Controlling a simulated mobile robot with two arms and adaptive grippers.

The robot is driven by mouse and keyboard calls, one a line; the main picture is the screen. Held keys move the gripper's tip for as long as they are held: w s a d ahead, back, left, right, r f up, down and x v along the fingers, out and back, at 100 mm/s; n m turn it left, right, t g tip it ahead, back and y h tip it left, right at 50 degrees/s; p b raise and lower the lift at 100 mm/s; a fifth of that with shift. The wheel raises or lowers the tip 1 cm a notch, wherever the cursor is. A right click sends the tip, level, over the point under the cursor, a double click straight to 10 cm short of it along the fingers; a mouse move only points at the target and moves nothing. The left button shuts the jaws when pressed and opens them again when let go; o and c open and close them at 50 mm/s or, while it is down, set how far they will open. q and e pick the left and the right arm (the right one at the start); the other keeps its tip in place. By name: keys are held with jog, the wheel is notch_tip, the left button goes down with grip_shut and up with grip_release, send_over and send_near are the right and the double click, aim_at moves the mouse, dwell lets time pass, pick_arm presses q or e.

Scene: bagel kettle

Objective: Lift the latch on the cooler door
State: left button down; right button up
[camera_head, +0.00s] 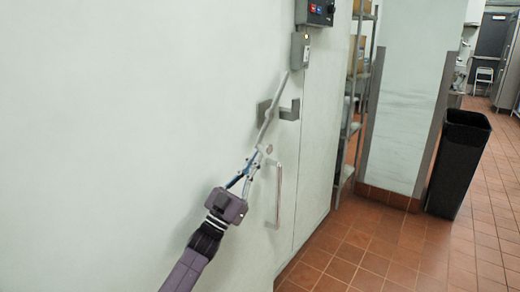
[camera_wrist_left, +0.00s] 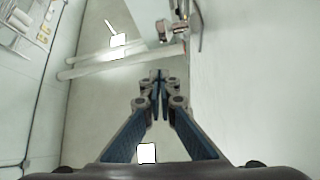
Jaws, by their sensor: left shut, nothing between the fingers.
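The cooler door (camera_head: 150,110) is a pale, flat panel on the left of the head view, and it looks closed. A long pale latch bar (camera_head: 270,118) slants across it, upper end to the right, beside a grey bracket (camera_head: 289,111). My left gripper (camera_head: 261,153) is shut and empty near the bar's lower end; contact cannot be told. The left wrist view shows its closed fingers (camera_wrist_left: 159,82) beside the pale door surface (camera_wrist_left: 255,80), below metal hardware (camera_wrist_left: 178,28). My right gripper is not in view.
A vertical door handle (camera_head: 279,195) is just right of my left gripper. A grey box (camera_head: 300,50) and a dark control box (camera_head: 318,12) are above the bracket. Shelving (camera_head: 355,90) and a black bin (camera_head: 459,160) stand right. The tiled floor (camera_head: 400,250) before them is clear.

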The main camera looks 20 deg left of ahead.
pick_arm(q)
notch_tip(320, 180, down, 5)
jog(key=s+a, duration=0.1)
jog(key=s, duration=0.1)
jog(key=shift+s+a+f, duration=0.15)
jog(key=shift+s+a, duration=0.1)
jog(key=shift+a, duration=0.05)
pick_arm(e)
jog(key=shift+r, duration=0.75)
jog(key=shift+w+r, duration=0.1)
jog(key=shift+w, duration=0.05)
